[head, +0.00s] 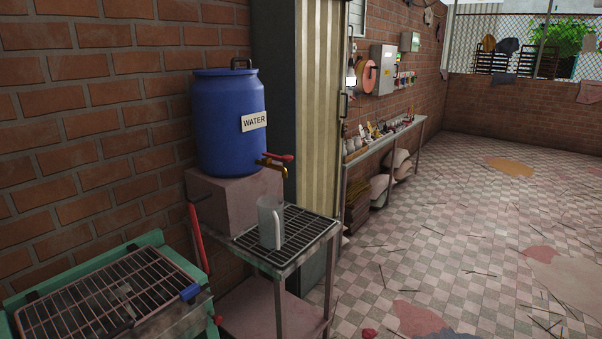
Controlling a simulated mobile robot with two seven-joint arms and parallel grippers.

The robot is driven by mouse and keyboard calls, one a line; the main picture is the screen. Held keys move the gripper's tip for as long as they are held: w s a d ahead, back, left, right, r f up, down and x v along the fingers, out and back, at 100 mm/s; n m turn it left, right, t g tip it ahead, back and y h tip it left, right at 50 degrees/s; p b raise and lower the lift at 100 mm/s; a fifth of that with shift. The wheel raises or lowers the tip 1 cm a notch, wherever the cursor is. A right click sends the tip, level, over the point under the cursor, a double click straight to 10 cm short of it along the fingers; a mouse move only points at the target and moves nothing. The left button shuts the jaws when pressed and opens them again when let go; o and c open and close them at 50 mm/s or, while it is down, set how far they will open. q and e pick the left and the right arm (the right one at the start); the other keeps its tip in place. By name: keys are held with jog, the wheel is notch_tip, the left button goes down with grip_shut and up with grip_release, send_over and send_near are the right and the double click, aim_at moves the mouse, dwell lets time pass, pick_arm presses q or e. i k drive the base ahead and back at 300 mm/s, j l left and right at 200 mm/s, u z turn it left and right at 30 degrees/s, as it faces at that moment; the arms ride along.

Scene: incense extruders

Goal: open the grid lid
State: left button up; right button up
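The grid lid (98,300) is a dark metal grid at the lower left. It lies flat over the top of a green-framed machine (90,263), whose near part is cut off by the picture edge. A small blue piece (190,292) sits at the grid's right corner, and a plate-like fitting lies across the grid's middle. A red lever (198,238) stands up beside the machine's right back corner. Neither of my grippers shows in the head view.
A blue water barrel (228,125) with a tap (273,163) stands on a block (235,192) behind. A grey jug (270,222) stands on a metal rack table (303,228) right of the machine. The tiled floor (450,240) to the right is mostly open, with scattered sticks.

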aim_at(33, 298)
jog(key=u, duration=1.25)
